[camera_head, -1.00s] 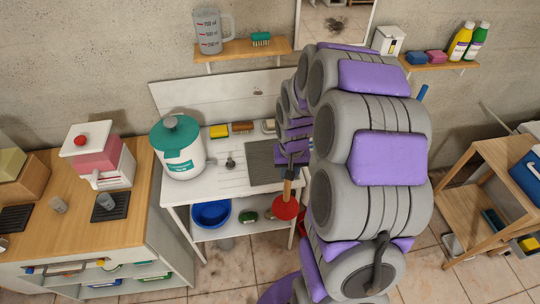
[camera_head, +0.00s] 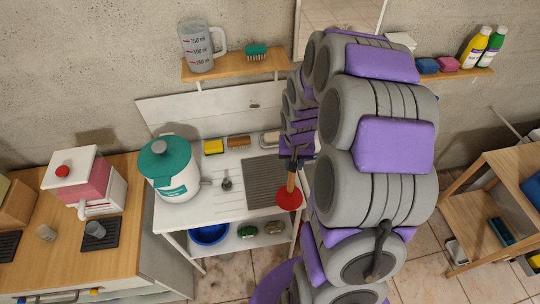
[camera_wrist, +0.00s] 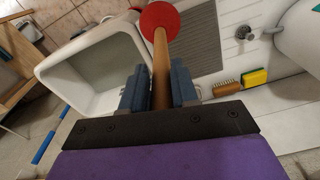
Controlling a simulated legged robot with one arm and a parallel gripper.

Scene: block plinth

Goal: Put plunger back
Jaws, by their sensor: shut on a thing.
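The plunger has a red rubber cup (camera_head: 289,197) and a wooden handle. My gripper (camera_wrist: 160,88) is shut on the plunger's handle (camera_wrist: 160,65), with a blue-grey jaw on each side of it. In the wrist view the red cup (camera_wrist: 158,17) is at the far end of the handle. In the head view the plunger hangs cup down in front of the white counter's right part, by the grey ribbed mat (camera_head: 262,182). My arm hides much of the gripper and the area to its right.
A white basin (camera_wrist: 95,65) shows left of the plunger in the wrist view. A white pot with a green lid (camera_head: 170,168) stands on the counter. A blue bowl (camera_head: 208,235) is on the shelf below. A wooden shelf unit (camera_head: 465,213) stands at right.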

